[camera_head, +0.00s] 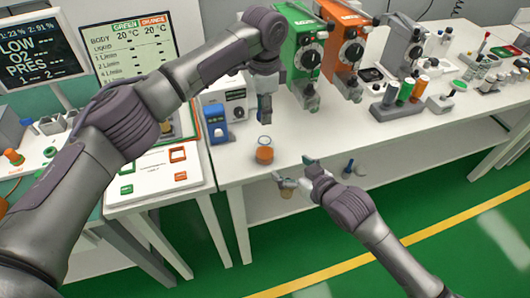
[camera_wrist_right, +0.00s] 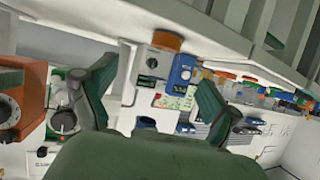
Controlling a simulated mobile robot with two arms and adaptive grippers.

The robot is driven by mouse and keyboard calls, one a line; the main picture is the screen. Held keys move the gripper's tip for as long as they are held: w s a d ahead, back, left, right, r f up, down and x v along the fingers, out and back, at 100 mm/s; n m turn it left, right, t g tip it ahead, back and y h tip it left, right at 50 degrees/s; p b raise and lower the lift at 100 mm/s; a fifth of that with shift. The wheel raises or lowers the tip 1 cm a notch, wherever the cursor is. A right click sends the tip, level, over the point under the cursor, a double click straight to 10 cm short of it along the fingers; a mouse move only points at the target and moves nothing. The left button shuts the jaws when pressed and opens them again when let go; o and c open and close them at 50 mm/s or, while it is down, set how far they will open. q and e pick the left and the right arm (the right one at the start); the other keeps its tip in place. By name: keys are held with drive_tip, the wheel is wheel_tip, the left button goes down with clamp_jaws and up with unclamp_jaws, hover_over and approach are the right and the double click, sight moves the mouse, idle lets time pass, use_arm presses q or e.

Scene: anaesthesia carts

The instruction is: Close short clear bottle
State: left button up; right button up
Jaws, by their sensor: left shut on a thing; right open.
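The short clear bottle (camera_head: 264,150) stands upright near the white table's front edge, with orange liquid in it and no cap visible on top. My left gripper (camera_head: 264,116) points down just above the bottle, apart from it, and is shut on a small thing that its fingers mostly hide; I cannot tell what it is. My right gripper (camera_head: 294,173) is open and empty, beyond the table's front edge, low and to the right of the bottle. In the right wrist view its two fingers (camera_wrist_right: 152,92) are spread apart, and an orange round shape, probably the bottle (camera_wrist_right: 166,41), shows beyond them.
A blue device (camera_head: 215,124) stands left of the bottle. Green (camera_head: 303,50) and orange (camera_head: 346,50) vaporizers stand behind on the white table (camera_head: 330,130). Racks of small bottles are at the right. The table around the bottle is mostly clear. A lower shelf (camera_head: 270,205) lies beneath.

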sight(270, 153)
use_arm(q)
drive_tip(key=shift+w+d+r, duration=0.1)
drive_tip(key=shift+d, duration=0.05)
use_arm(e)
drive_tip(key=shift+s+a+r, duration=0.2)
drive_tip(key=shift+a+r, duration=0.2)
drive_tip(key=shift+r, duration=0.35)
drive_tip(key=x, duration=1.2)
drive_tip(key=shift+a+r, duration=0.1)
drive_tip(key=shift+a, duration=0.05)
clamp_jaws()
use_arm(q)
drive_tip(key=shift+f, duration=2.55)
drive_tip(key=shift+f, duration=0.85)
